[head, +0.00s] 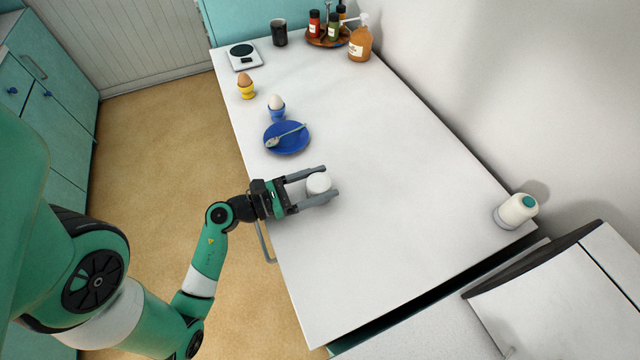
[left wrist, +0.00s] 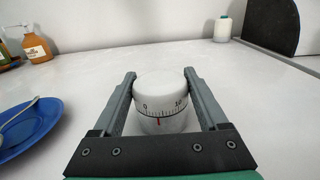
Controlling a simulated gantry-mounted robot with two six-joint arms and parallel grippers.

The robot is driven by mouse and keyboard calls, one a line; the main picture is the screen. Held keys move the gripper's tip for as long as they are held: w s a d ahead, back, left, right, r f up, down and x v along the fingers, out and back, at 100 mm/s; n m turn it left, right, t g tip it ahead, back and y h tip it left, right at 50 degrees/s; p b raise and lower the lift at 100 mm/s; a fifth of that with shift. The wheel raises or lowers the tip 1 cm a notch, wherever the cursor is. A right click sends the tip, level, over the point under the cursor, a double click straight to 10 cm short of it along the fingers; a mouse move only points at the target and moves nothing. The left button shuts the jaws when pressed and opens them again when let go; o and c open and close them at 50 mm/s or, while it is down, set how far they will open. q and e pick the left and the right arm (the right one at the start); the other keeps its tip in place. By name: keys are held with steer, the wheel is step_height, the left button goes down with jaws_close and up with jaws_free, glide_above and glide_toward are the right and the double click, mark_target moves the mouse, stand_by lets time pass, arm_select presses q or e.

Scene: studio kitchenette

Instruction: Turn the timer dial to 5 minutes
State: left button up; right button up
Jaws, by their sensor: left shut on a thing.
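The timer is a white round cylinder on the white counter; it shows in the head view (head: 318,183) and in the left wrist view (left wrist: 162,90). Its dial has a black scale with 0 left of the red mark (left wrist: 158,122) and 10 to the right. The red mark sits between them, about midway. My left gripper (head: 327,181) has one finger on each side of the timer and is shut on it. The timer looks upright. My right gripper is not in view.
A blue plate (head: 276,145) with a spoon (head: 285,136) lies near the left gripper. Egg cups (head: 277,114), a scale (head: 232,58), a dark cup (head: 279,33) and bottles (head: 360,45) stand farther back. A white bottle (head: 514,211) stands at right. The middle counter is clear.

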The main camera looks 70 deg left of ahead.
arm_select(q)
steer(key=shift+f+m+h, duration=0.1)
steer(key=shift+m+h, duration=0.4)
steer(key=shift+h, duration=0.3)
steer(key=o, duration=1.3)
steer(key=shift+s, duration=0.15)
steer(key=s, duration=1.1)
steer(key=shift+s+a, duration=0.15)
steer(key=shift+s, duration=0.1)
